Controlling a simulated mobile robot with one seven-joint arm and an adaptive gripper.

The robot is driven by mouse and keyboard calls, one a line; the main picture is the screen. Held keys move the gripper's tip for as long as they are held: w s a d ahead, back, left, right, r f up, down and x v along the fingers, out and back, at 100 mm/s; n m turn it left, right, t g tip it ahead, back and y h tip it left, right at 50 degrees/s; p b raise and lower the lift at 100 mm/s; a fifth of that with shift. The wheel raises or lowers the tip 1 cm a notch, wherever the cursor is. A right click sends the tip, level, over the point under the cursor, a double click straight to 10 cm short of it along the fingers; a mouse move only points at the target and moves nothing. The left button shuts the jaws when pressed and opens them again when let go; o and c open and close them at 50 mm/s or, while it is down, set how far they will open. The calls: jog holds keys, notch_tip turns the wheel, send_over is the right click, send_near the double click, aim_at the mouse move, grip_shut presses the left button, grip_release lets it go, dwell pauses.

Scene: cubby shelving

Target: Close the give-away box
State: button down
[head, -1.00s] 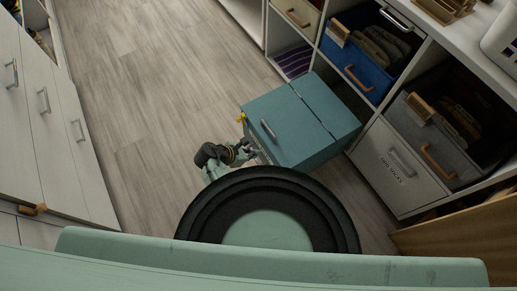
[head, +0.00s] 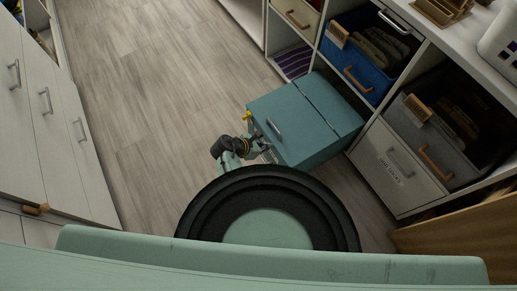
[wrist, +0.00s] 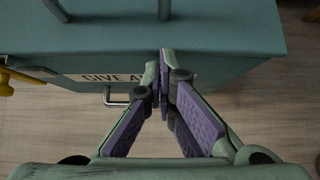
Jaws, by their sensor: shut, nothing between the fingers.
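The give-away box (head: 297,134) is teal and juts out from the lower cubbies, with a seam across its top and a metal handle (head: 273,128) on top. In the wrist view its front (wrist: 210,72) carries a label (wrist: 105,78) reading "GIVE A", the rest hidden by my fingers, above a metal pull (wrist: 117,102). My gripper (wrist: 163,78) is shut and empty, its fingertips at the box's front; I cannot tell whether they touch. In the head view my gripper (head: 268,153) is partly hidden beside the box front. A yellow piece (head: 247,116) sits at the front's left edge.
A striped purple item (head: 293,62) lies in a cubby to the left. Open wood floor (head: 165,90) lies left. White cabinets (head: 45,110) stand far left.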

aim_at(338, 106)
jog(key=w+d, duration=0.3)
jog(key=d, duration=0.2)
jog(key=w+d, duration=0.4)
jog(key=d, duration=0.1)
jog(key=w+d, duration=0.4)
jog(key=d, duration=0.1)
jog(key=shift+d, duration=0.15)
jog(key=w+d+b, duration=0.2)
jog(key=w+d, duration=0.1)
jog(key=d, duration=0.1)
jog(key=w+d+b, duration=0.2)
jog(key=w+d, duration=0.2)
jog(key=d, duration=0.1)
jog(key=w+d+b, duration=0.3)
jog(key=d, duration=0.2)
jog(key=shift+w+d+f, duration=0.15)
jog(key=shift+w, duration=0.05)
jog(key=shift+w+d, duration=0.25)
jog(key=shift+d, duration=0.05)
jog(key=shift+r, duration=0.2)
jog(key=shift+w+r, duration=0.1)
